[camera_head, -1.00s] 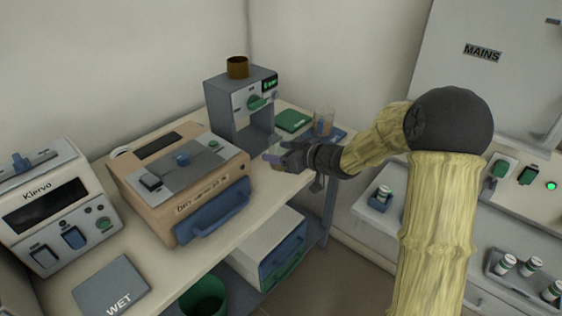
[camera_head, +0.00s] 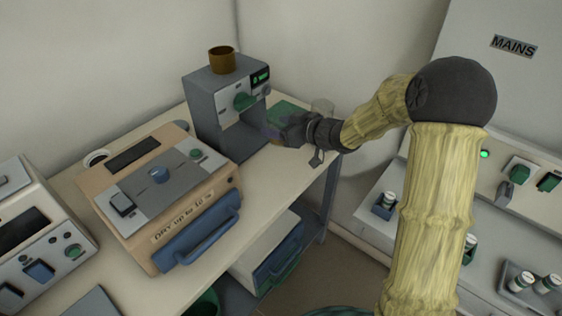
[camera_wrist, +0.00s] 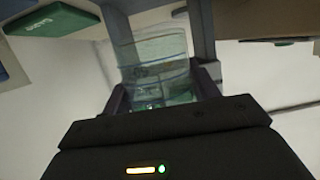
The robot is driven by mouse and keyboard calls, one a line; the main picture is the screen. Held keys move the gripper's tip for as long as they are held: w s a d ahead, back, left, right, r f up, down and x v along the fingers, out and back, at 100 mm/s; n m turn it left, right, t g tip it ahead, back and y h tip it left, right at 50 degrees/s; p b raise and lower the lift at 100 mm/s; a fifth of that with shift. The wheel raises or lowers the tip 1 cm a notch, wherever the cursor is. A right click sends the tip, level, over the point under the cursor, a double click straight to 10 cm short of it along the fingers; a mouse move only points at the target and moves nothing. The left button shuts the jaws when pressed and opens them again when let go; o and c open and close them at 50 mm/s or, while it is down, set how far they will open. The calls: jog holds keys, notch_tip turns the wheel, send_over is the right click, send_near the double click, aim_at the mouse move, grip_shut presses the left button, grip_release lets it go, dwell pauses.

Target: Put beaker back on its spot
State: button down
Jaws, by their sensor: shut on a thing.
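My gripper (camera_head: 279,131) is shut on a clear glass beaker (camera_wrist: 155,60). In the wrist view the beaker sits between my two fingers, and its walls are see-through. In the head view the held beaker is mostly hidden by my gripper, which is over the bench just right of the grey machine's open bay. A green pad (camera_head: 288,110) lies on the bench behind my gripper, partly covered by it. The green pad also shows at the top left of the wrist view (camera_wrist: 50,22), with lettering too small to read surely.
A grey machine (camera_head: 205,105) with a brown cup (camera_head: 222,60) on top stands close to the left of my gripper. A peach-coloured unit (camera_head: 150,200) fills the bench's middle; bare bench (camera_head: 262,185) lies in front.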

jog(key=shift+s+a, duration=0.2)
jog(key=shift+s, duration=0.2)
jog(key=shift+s+f, duration=0.15)
jog(key=shift+f, duration=0.05)
notch_tip(320, 180, down, 6)
jog(key=shift+r+b, duration=0.15)
jog(key=shift+b, duration=0.6)
jog(key=shift+f+b, duration=0.4)
jog(key=shift+f, duration=1.5)
jog(key=shift+f, duration=0.15)
jog(key=shift+c, duration=2)
grip_release()
jog(key=shift+w, duration=0.2)
